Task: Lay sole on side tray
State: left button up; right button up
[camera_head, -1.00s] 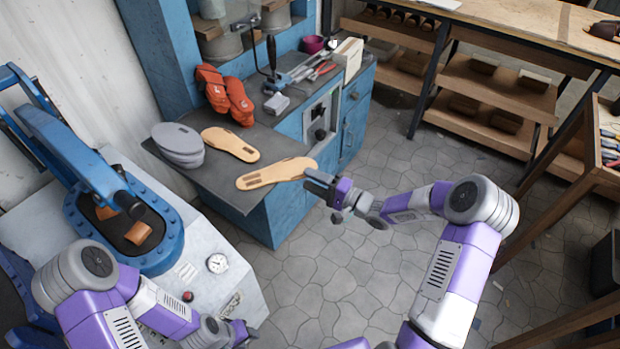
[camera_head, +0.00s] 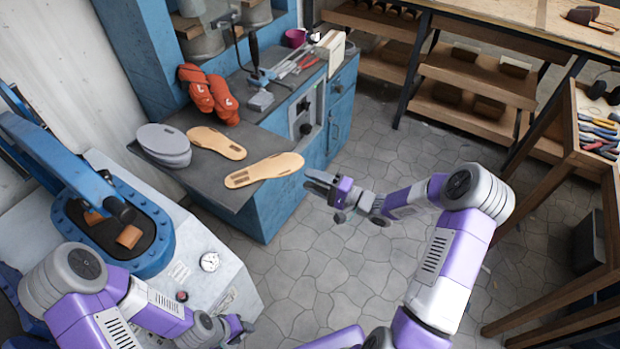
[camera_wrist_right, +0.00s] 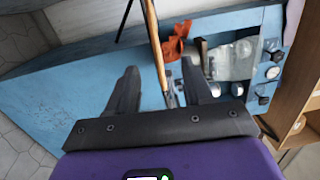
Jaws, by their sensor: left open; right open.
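A tan sole (camera_head: 264,170) lies flat on the dark grey side tray (camera_head: 208,183), its right end appearing to reach past the tray's edge. A second tan sole (camera_head: 216,142) lies behind it, to the left. My right gripper (camera_head: 309,181) is open and empty, just right of the front sole's end and apart from it. In the right wrist view, the open fingers (camera_wrist_right: 160,72) have a thin tan strip between and beyond them, probably the sole edge-on. My left gripper (camera_head: 247,328) is open and empty at the bottom, over the pale machine's edge.
Grey stacked pads (camera_head: 164,143) sit at the tray's left end. Orange-red gloves (camera_head: 209,92) and tools (camera_head: 285,70) lie on the blue cabinet (camera_head: 275,205). A blue-framed press (camera_head: 115,235) stands left. The paved floor (camera_head: 330,270) is open in the middle.

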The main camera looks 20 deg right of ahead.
jog(key=shift+p+v, duration=0.3)
jog(key=shift+v, duration=0.6)
jog(key=shift+o, duration=0.2)
jog(key=o, duration=0.5)
jog(key=shift+s+d, duration=0.1)
jog(key=p+v, duration=0.1)
jog(key=v, duration=0.6)
jog(key=shift+s+d+p, duration=0.1)
jog(key=shift+s+p, duration=0.05)
jog(key=shift+p, duration=0.25)
